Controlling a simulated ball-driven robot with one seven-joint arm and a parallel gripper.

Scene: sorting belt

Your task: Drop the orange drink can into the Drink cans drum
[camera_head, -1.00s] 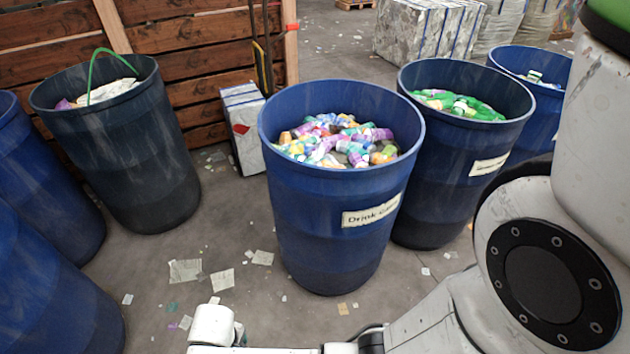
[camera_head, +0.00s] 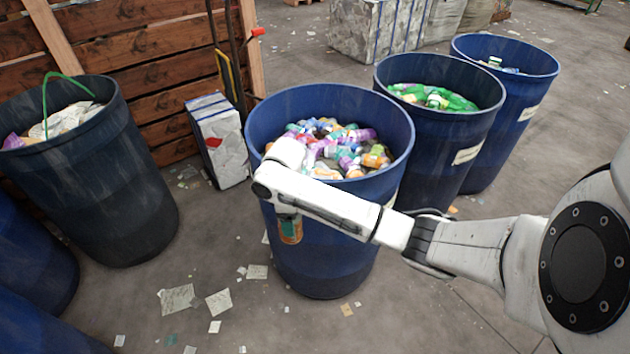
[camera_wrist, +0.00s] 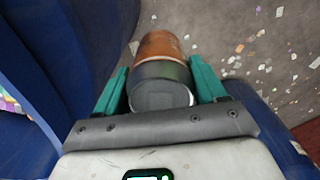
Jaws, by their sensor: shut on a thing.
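The orange drink can (camera_head: 291,232) hangs below my wrist, outside the Drink cans drum and lower than its rim. In the wrist view the can (camera_wrist: 160,52) shows an orange side and a dark grey end. My gripper (camera_wrist: 161,82) is shut on it, with a teal finger on each side. In the head view my gripper (camera_head: 289,218) is partly hidden behind the can and my wrist. The blue Drink cans drum (camera_head: 325,262) stands upright just behind it, filled with colourful cans.
A blue drum with green contents (camera_head: 432,150) and another blue drum (camera_head: 500,140) stand to the right. A dark drum (camera_head: 110,200) with pale waste stands at the left. A wrapped bale (camera_head: 217,140) stands by the wooden wall. Paper scraps litter the floor.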

